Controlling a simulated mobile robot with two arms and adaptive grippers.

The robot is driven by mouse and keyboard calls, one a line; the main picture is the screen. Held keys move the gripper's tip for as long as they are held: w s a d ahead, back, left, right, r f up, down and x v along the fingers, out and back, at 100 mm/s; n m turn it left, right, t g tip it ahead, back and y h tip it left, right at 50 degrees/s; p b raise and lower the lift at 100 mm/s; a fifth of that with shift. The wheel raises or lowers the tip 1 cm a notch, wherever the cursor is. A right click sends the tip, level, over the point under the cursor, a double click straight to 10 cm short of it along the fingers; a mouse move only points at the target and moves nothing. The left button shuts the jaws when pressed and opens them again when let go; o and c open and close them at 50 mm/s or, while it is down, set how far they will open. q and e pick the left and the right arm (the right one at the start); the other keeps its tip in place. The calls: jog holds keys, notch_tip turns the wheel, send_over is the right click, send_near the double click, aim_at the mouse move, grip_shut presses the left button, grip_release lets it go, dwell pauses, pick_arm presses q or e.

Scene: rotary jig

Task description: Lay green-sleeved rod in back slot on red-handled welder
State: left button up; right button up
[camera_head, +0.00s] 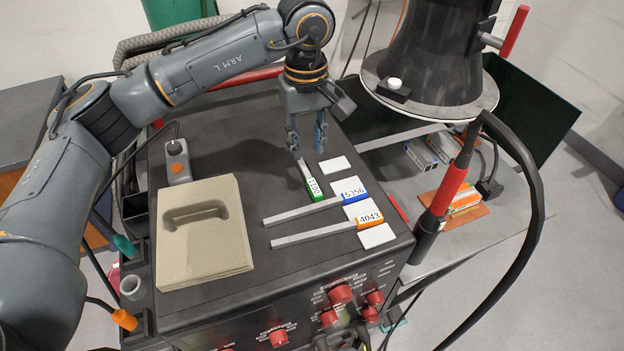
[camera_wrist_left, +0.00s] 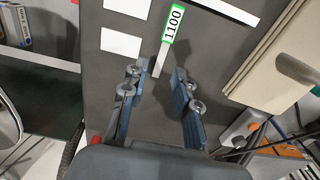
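The green-sleeved rod (camera_head: 312,186), labelled 1100, lies at a slant on the dark top of the welder (camera_head: 230,120). Its bare end points back toward my left gripper (camera_head: 307,150). That gripper points down, open and empty. In the left wrist view, the bare end of the green-sleeved rod (camera_wrist_left: 161,57) shows between the spread fingertips (camera_wrist_left: 154,80), with nothing gripped. White pads sit along the welder's right edge. The gap between the rearmost pad (camera_head: 335,164) and the pad in front of it is bare. My right gripper is not in view.
A blue-sleeved rod (camera_head: 310,211) and an orange-sleeved rod (camera_head: 320,233) lie between the front pads. A beige block with a handle slot (camera_head: 205,258) and a grey device (camera_head: 177,165) take up the left side. A red-handled torch (camera_head: 450,187) stands at right.

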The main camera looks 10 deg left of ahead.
aim_at(307, 174)
pick_arm(q)
jog(key=shift+s+a+f+p, duration=0.1)
jog(key=shift+s+f+p, duration=0.15)
jog(key=shift+f+p, duration=0.6)
notch_tip(307, 174, down, 4)
jog(key=shift+s+r+p, duration=0.1)
jog(key=shift+r+p, duration=0.05)
jog(key=shift+p, duration=0.5)
jog(key=shift+f, duration=0.25)
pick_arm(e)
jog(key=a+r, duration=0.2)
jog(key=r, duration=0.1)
pick_arm(q)
grip_shut()
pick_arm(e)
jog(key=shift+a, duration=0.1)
